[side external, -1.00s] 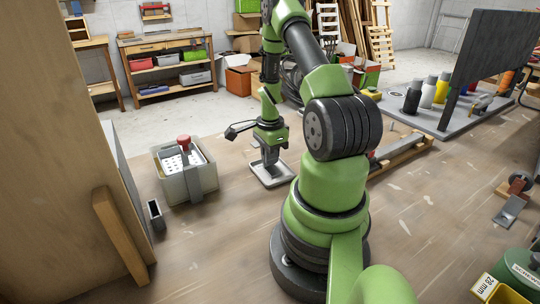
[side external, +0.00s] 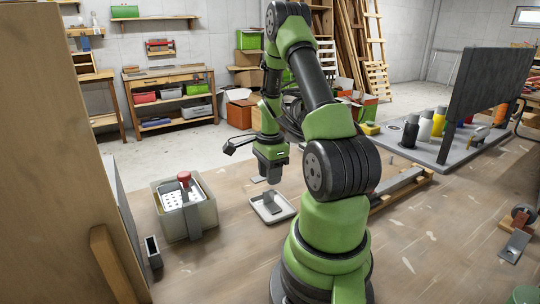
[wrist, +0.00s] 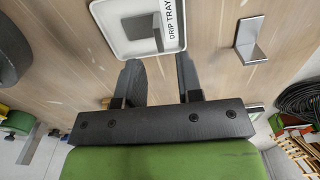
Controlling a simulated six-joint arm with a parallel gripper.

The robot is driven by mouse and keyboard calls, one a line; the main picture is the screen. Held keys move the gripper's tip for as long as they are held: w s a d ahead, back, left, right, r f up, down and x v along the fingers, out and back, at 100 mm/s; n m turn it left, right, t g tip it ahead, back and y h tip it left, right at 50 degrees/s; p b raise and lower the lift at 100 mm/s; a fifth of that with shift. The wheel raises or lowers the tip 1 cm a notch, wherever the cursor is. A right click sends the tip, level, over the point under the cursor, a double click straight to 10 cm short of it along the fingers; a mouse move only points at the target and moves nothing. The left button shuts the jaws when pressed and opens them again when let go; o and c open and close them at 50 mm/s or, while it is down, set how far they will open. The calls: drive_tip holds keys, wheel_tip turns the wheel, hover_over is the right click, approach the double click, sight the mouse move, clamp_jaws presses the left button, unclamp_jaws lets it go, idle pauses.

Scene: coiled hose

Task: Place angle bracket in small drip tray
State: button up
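The small drip tray (side external: 285,217) is shallow and white, resting on the wooden bench below my gripper. Its label and rim (wrist: 181,40) show at the top of the wrist view. A grey metal angle bracket (wrist: 139,27) lies inside the tray, one leg flat and one standing up. It also shows in the side view (side external: 270,197). My gripper (wrist: 156,85) is open and empty, its two dark fingers apart and clear of the bracket. In the side view my gripper (side external: 272,180) hangs above the tray.
A second grey angled metal piece (wrist: 248,40) stands on the bench beside the tray. A grey bin (side external: 198,220) with a red-knobbed item stands to the left. A panel with bottles (side external: 425,128) is at the back right. The bench front is mostly clear.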

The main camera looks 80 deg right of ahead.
drive_tip(key=w+a+r+n+t+h, duration=0.1)
drive_tip(key=w+a+r+n+t, duration=0.15)
drive_tip(key=a+r+n, duration=0.5)
drive_tip(key=w+a+r+n+t, duration=0.1)
drive_tip(key=w+a+r+n, duration=0.3)
drive_tip(key=a+r, duration=0.6)
drive_tip(key=s+a+r+n+t+y, duration=0.3)
drive_tip(key=s+a+r+n, duration=0.3)
drive_tip(key=a+n, duration=0.5)
drive_tip(key=shift+s+r+n+t, duration=0.15)
drive_tip(key=shift+s+n+t, duration=0.2)
drive_tip(key=shift+s+n, duration=0.25)
